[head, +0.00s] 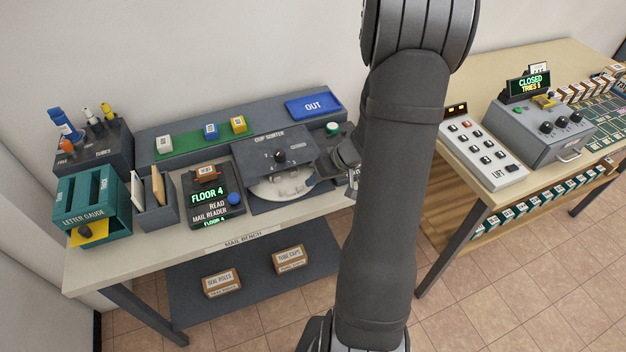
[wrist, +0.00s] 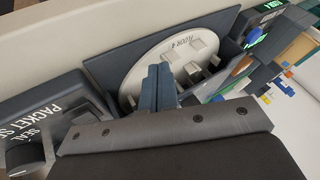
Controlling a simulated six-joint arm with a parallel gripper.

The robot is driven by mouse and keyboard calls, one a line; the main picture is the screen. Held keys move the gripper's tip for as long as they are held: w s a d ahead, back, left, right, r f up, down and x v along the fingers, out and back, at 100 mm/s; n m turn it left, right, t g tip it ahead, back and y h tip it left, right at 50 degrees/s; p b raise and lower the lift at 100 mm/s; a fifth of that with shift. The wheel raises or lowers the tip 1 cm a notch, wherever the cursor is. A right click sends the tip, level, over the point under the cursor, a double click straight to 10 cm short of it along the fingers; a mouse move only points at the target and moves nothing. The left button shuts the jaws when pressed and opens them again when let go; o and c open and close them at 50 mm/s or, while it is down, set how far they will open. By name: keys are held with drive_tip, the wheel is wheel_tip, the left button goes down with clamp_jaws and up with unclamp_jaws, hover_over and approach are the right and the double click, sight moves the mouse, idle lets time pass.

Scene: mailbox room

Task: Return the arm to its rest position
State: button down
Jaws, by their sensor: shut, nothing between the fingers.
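My arm (head: 395,190) rises through the middle of the head view, dark grey and nearly upright, and hides part of the bench's right end. My gripper (head: 311,181) shows just left of the arm, low beside the cup sorter (head: 275,158). In the wrist view my gripper (wrist: 158,86) has its two blue-grey fingers together with nothing between them. The fingertips appear in front of a white round disc (wrist: 150,62) with small blocks on it. I cannot tell whether they touch it. The disc also shows under the sorter (head: 268,190).
The mail bench (head: 225,235) carries a mail reader (head: 210,205), a teal letter gauge (head: 90,212), a tube holder (head: 95,150) and a blue OUT tray (head: 313,105). A second table (head: 465,165) on the right holds a lift panel (head: 485,150) and a grey machine (head: 540,130). Floor shows between them.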

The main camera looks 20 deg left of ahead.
drive_tip(key=s+v, duration=0.1)
drive_tip(key=v, duration=0.8)
drive_tip(key=shift+w, duration=0.35)
drive_tip(key=x, duration=0.9)
drive_tip(key=shift+w+a+f, duration=0.1)
drive_tip(key=shift+a+f, duration=0.1)
drive_tip(key=shift+f, duration=0.15)
drive_tip(key=shift+w+f, duration=0.15)
drive_tip(key=shift+w, duration=0.75)
drive_tip(key=shift+w+d+n+g, duration=0.1)
drive_tip(key=shift+w+n+g, duration=0.3)
drive_tip(key=shift+n, duration=0.2)
drive_tip(key=shift+s, duration=0.1)
